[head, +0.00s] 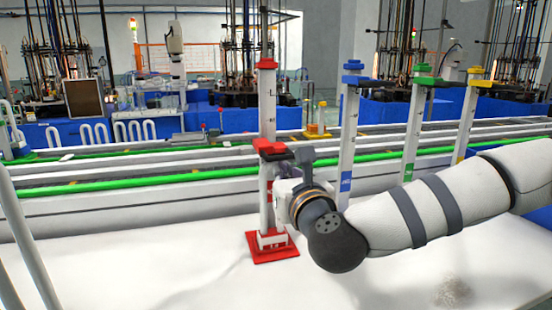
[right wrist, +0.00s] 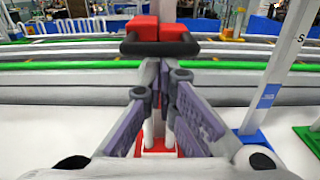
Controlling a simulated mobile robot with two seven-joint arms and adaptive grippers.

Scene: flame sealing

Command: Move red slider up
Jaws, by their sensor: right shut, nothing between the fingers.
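The red slider (head: 270,147) sits partway up a white post with a red base (head: 272,249) and a red cap (head: 267,64). In the right wrist view the red slider (right wrist: 146,27) shows as red blocks above a dark bar (right wrist: 160,46). My right gripper (head: 283,172) is at the post, just below the slider. In the right wrist view the right gripper's fingers (right wrist: 165,72) are closed together and empty, pointing at the post beneath the dark bar. Whether they touch the slider I cannot tell. My left gripper is not in view.
Blue (head: 349,125), green (head: 416,125) and yellow (head: 468,115) posts stand to the right, partly behind my right arm. A conveyor with green rails (head: 120,184) runs behind. The white table (head: 150,270) is clear at the front left.

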